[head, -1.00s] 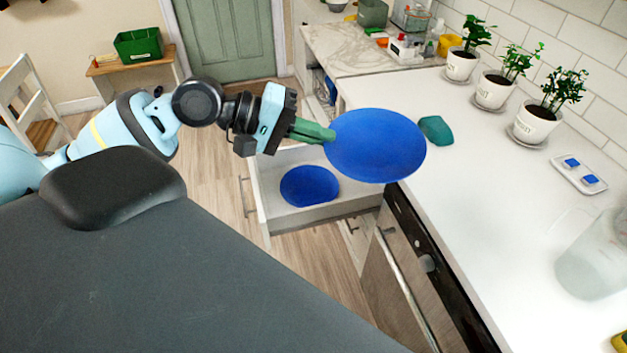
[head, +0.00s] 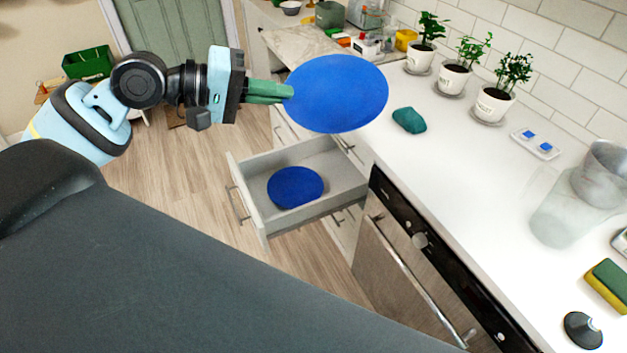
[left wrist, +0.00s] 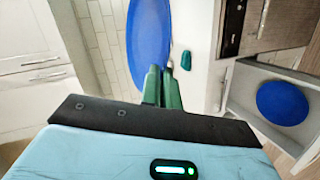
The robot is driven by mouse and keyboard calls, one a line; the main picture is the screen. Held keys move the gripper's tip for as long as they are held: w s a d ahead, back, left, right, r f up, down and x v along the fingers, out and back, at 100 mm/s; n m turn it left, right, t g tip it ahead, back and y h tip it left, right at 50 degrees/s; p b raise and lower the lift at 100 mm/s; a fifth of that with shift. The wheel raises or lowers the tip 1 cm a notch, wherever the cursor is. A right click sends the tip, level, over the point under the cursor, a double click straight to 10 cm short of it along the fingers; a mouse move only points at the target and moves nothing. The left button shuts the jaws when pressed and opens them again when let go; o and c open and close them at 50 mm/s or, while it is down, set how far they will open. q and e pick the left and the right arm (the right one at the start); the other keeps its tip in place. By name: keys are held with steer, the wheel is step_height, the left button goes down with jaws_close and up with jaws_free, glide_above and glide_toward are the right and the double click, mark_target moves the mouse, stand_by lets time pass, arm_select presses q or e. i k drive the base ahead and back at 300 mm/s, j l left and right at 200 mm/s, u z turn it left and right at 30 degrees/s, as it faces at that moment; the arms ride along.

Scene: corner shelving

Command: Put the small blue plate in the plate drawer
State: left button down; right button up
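My left gripper (head: 285,91) is shut on the edge of a blue plate (head: 338,94), which it holds in the air, apart from the counter and the drawer. In the left wrist view the held plate (left wrist: 148,45) shows beyond the green fingers (left wrist: 163,85). The drawer (head: 333,201) stands open below it. A second blue plate (head: 295,187) lies inside the drawer, and it also shows in the left wrist view (left wrist: 282,103). The held plate looks larger in the head view, but it is closer to the camera. My right gripper is not in view.
The white counter (head: 450,165) runs along the right. It carries a teal cloth-like item (head: 409,120), potted plants (head: 493,104), a small tray (head: 535,144), a clear jug (head: 560,215) and a sponge (head: 608,284). An oven front (head: 400,270) adjoins the drawer. Floor is clear left of the drawer.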

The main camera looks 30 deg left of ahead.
mark_target(341, 171)
steer(key=i+j, duration=0.2)
steer(key=j, duration=0.15)
steer(key=i+j, duration=0.25)
steer(key=i+j+z, duration=0.1)
steer(key=j, duration=0.35)
steer(key=i+j, duration=0.3)
steer(key=i, duration=0.25)
